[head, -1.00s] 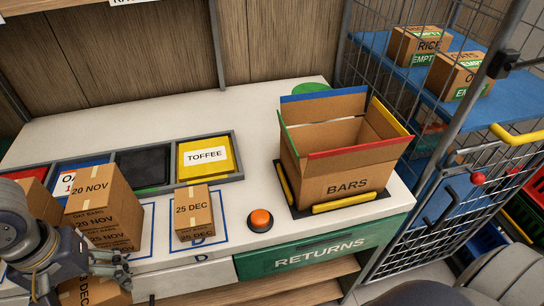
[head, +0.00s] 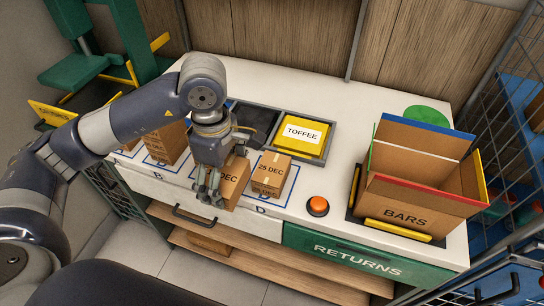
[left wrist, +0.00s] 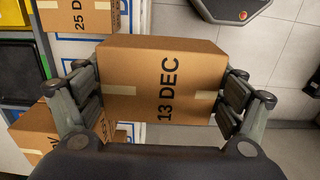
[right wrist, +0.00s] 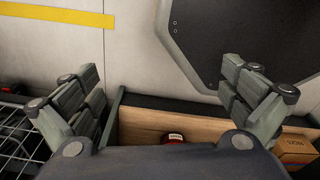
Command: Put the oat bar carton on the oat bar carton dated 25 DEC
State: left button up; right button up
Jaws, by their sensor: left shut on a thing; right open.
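My left gripper (head: 216,180) is shut on a brown oat bar carton (head: 235,184). In the left wrist view this held carton (left wrist: 160,80) reads 13 DEC and sits between both fingers. It is at the front edge of the counter, just left of the carton dated 25 DEC (head: 271,172). The 25 DEC carton stands upright on a blue-outlined spot marked D; part of it also shows in the left wrist view (left wrist: 75,18). Whether the two cartons touch is unclear. My right gripper (right wrist: 158,92) is open and empty in the right wrist view.
More cartons (head: 167,142) stand left of my gripper, partly hidden by my arm. A TOFFEE bin (head: 303,133) lies behind. An orange button (head: 317,206) and an open BARS box (head: 412,200) are to the right. A shelf (head: 270,262) runs below the counter.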

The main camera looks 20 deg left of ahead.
pick_arm(q)
jog(key=p, duration=0.5)
send_over(272, 167)
jog(key=shift+s+f, duration=0.4)
jog(key=shift+f, duration=0.05)
jog(key=shift+w+f, duration=0.1)
jog(key=shift+w, duration=0.15)
jog(key=shift+w+d+f, duration=0.1)
jog(key=shift+f, duration=0.1)
notch_tip(272, 167, down, 3)
jog(key=shift+r+p, duration=0.1)
jog(key=shift+p, duration=0.9)
jog(key=shift+f, duration=0.2)
jog(key=shift+f+b, duration=0.3)
jog(key=shift+b, duration=0.05)
jog(key=o, duration=1)
jog(key=shift+r, duration=0.1)
